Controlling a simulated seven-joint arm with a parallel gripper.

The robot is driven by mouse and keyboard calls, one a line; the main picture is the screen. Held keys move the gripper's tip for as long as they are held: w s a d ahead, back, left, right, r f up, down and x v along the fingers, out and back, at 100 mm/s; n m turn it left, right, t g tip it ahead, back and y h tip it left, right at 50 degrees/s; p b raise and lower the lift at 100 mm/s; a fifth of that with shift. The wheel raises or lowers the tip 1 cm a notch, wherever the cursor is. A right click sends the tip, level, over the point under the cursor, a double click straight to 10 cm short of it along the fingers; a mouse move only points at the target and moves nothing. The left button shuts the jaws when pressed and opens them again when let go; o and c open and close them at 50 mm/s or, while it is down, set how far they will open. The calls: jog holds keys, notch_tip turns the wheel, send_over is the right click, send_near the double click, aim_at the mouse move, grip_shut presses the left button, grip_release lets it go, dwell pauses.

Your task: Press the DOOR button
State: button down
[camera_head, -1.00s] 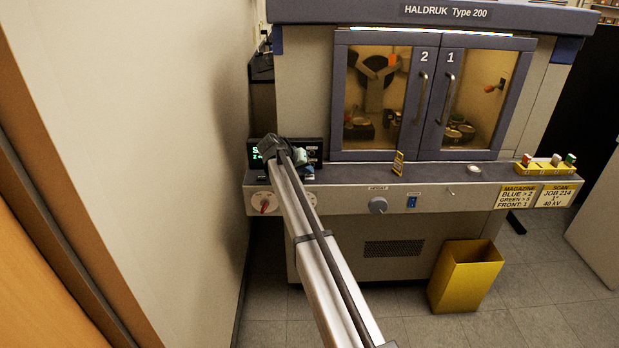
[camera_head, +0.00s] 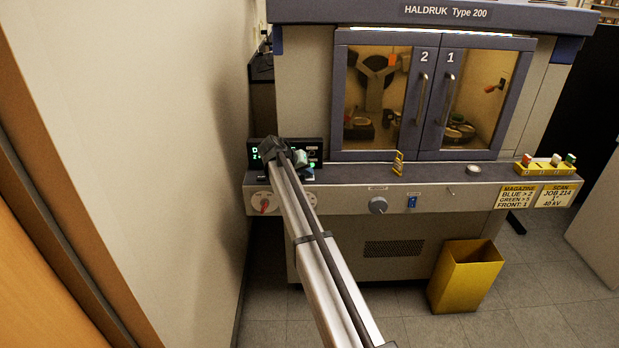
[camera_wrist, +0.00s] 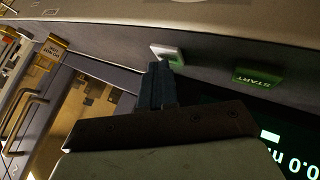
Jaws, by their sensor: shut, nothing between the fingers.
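The dark control panel (camera_head: 318,147) with a green-lit display stands at the left end of the machine's ledge. My gripper (camera_head: 301,158) is in front of it and covers much of it. In the wrist view my gripper (camera_wrist: 158,72) is shut, its fingertips at the lower edge of a pale grey button (camera_wrist: 168,53). They look touching or nearly so. No label is readable on this button, so I cannot confirm that it is DOOR. A green START button (camera_wrist: 258,78) lies to its right. The machine's doors, 2 (camera_head: 418,100) and 1 (camera_head: 445,100), are shut.
The wall (camera_head: 190,130) stands close left of the panel. On the ledge are a small yellow tag (camera_head: 398,163) and a round pale piece (camera_head: 473,169). A knob (camera_head: 378,205) and a blue switch (camera_head: 412,202) are on the front. A yellow bin (camera_head: 465,280) stands below.

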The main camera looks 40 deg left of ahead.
aim_at(307, 178)
jog(key=shift+r, duration=0.8)
jog(key=shift+r, duration=0.1)
jog(key=shift+r, duration=2.4)
